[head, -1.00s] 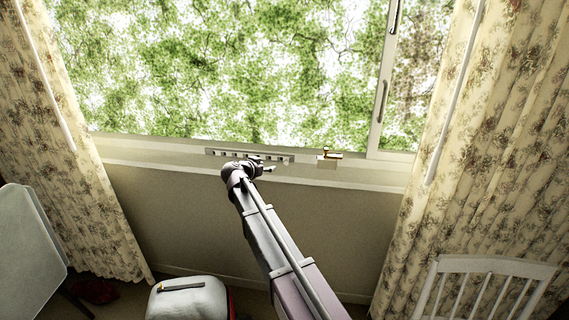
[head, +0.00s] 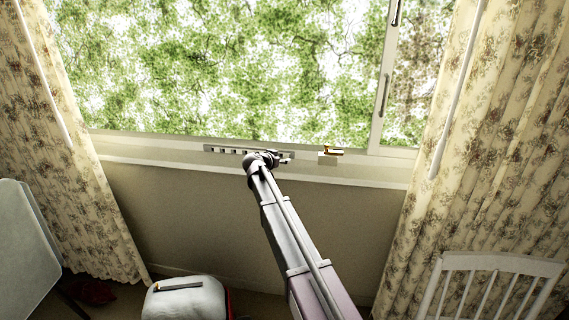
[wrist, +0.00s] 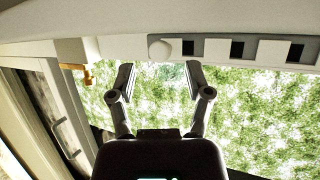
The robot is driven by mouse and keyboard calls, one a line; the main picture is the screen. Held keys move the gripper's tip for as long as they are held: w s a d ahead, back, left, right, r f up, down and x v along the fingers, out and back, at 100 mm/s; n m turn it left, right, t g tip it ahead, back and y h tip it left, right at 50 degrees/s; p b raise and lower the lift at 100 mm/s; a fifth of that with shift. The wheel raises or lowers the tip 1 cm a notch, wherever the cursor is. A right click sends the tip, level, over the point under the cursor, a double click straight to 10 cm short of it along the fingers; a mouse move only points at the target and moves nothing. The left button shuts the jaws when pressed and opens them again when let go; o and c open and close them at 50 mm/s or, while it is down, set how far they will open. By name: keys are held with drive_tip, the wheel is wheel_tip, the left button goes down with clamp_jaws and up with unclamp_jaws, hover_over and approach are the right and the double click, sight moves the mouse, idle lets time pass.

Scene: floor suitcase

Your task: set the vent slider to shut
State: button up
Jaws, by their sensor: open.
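The vent is a pale slotted strip (head: 226,150) along the bottom of the window frame, with several dark openings. In the wrist view the strip (wrist: 264,49) runs across the top right, its openings showing dark. A pale rounded knob (wrist: 160,49), apparently the slider, stands at the end of the slots. My gripper (wrist: 159,76) is open and empty, its two fingers spread either side of the knob's line, seemingly short of it. In the head view my gripper (head: 284,158) is at the right part of the strip and hides some of it.
A brass window latch (head: 334,151) sits right of the vent; it also shows in the wrist view (wrist: 87,75). Floral curtains (head: 65,150) hang at both sides. A white chair (head: 490,264) and a pale suitcase (head: 185,302) stand below.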

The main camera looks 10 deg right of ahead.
drive_tip(key=shift+b+x, duration=0.3)
drive_tip(key=shift+x, duration=0.95)
